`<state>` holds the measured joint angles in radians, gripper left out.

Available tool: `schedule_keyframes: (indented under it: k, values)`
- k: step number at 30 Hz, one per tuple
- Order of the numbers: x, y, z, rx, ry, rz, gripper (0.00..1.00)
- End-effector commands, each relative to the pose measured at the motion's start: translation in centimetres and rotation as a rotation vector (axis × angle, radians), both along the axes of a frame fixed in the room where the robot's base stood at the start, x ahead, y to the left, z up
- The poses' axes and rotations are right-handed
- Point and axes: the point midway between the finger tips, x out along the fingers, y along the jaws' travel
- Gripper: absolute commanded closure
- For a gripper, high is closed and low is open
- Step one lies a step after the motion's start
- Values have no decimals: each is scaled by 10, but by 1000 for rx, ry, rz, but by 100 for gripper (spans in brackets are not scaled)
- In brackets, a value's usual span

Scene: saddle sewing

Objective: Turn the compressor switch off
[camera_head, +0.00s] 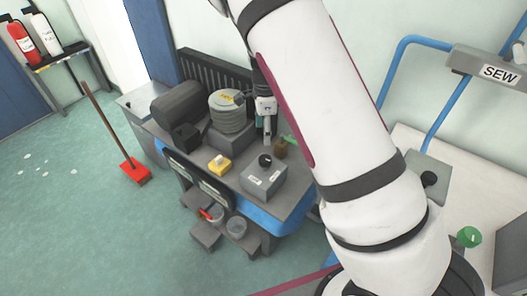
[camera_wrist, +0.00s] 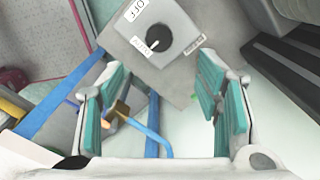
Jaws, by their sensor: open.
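The compressor switch is a black round knob (camera_head: 265,160) on top of a grey box (camera_head: 263,182) on the workbench. In the wrist view the knob (camera_wrist: 158,40) shows at the top middle, with a white mark on its lower left side. My gripper (camera_head: 267,132) is above the bench, behind the box in the head view. Its teal fingers (camera_wrist: 165,70) are spread and empty, apart from the knob.
The workbench (camera_head: 230,185) also holds a yellow block with a white button (camera_head: 220,164), a round ribbed drum (camera_head: 228,112) and a dark cylindrical machine (camera_head: 178,102). A red broom (camera_head: 133,170) stands left. A SEW sign (camera_head: 498,74) hangs right. Open floor lies left.

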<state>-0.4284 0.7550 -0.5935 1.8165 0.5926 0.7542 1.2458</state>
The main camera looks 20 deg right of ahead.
Motion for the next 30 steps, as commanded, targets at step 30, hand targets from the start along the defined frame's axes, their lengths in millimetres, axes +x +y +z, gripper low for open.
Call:
schedule_keyframes:
  k: [30]
  values:
    - [0,0,-129,1,0,3,41]
